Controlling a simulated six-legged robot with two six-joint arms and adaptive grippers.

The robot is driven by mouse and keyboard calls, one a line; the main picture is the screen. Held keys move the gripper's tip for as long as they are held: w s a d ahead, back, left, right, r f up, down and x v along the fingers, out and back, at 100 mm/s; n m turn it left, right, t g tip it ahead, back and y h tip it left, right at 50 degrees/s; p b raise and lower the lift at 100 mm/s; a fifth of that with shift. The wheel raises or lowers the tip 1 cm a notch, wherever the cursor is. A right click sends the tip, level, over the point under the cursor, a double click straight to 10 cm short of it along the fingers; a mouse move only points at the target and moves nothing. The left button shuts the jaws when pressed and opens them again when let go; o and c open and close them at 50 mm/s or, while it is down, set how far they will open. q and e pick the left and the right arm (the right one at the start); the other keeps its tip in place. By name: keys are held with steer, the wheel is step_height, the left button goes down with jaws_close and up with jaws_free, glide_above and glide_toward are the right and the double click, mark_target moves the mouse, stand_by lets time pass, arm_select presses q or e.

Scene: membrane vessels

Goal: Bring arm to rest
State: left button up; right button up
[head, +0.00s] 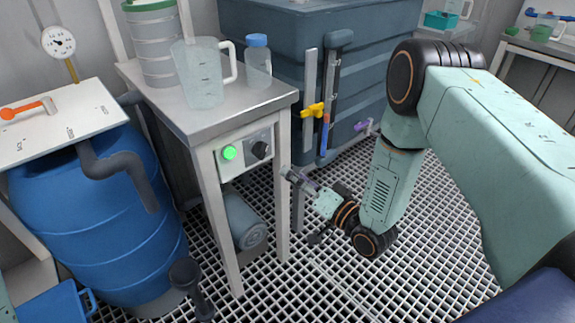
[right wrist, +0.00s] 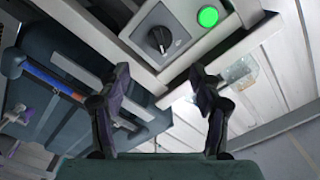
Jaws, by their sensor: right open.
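My right arm comes in from the right in the head view and bends down beside the metal stand. My right gripper (head: 292,177) is near the stand's right front leg, below and to the right of the control box (head: 245,150). In the right wrist view my right gripper (right wrist: 162,90) has its two dark fingers spread apart, with nothing between them. The control box also shows there (right wrist: 165,38), with a lit green button (right wrist: 208,17) and a black knob (right wrist: 160,40) beyond the fingertips. My left gripper is not in view.
The metal stand (head: 190,122) carries a clear jug (head: 203,88), a blue-capped bottle (head: 258,62) and a ringed canister (head: 155,50). A blue barrel (head: 90,220) stands left. A dark tank (head: 270,30) with yellow-handled valve (head: 313,110) stands behind. Grated floor (head: 420,250) is open right.

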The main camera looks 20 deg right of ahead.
steer(key=s+f+n+g+h+p, duration=0.2)
steer(key=s+f+n+g+h, duration=0.15)
steer(key=s+f+g, duration=0.8)
steer(key=s+r+g+h+p, duration=0.1)
steer(key=s+g+p, duration=0.1)
steer(key=s, duration=1)
steer(key=s+r+n+g+h+p, duration=0.1)
steer(key=s+g+p, duration=0.1)
steer(key=s, duration=1.1)
steer(key=shift+a+r+g+h, duration=0.2)
steer(key=shift+r+g+h, duration=0.15)
steer(key=shift+g, duration=0.4)
steer(key=shift+f, duration=0.1)
